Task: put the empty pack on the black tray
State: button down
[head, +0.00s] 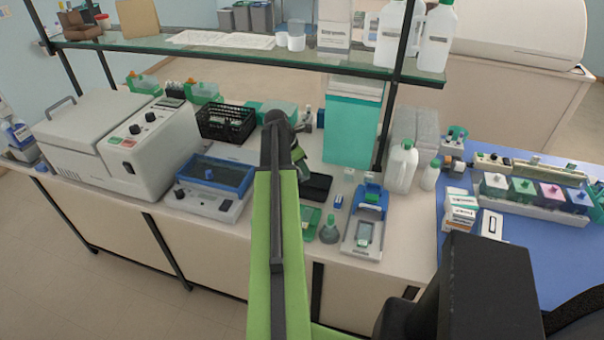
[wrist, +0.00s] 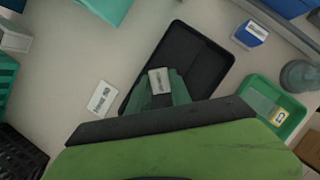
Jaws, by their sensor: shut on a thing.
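A small white pack with a grey printed label (wrist: 159,80) is between the green fingers of my gripper (wrist: 161,90) in the wrist view. My gripper is shut on it. I cannot tell from its outside whether this pack is empty. The black tray (wrist: 196,62) lies behind and below the pack in the wrist view, and its visible floor is bare. Whether the pack touches the tray is unclear. In the head view the black tray (head: 319,187) shows just right of my arm, which hides its left part and the held pack.
Another white labelled pack (wrist: 101,98) lies on the bench left of the tray. A green tray (wrist: 272,92) with a labelled item, a blue-and-white box (wrist: 250,34) and a grey-green flask (head: 330,230) are to the right. A black basket (head: 226,123) stands farther left.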

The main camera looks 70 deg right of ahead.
jog(key=c, duration=1.2)
grip_release()
jog(key=shift+o, duration=0.2)
jog(key=shift+a+r+p, duration=0.1)
jog(key=shift+r+p, duration=0.45)
jog(key=p+v, duration=1)
jog(key=v, duration=0.1)
jog(key=shift+a, duration=0.15)
jog(key=shift+w, duration=0.15)
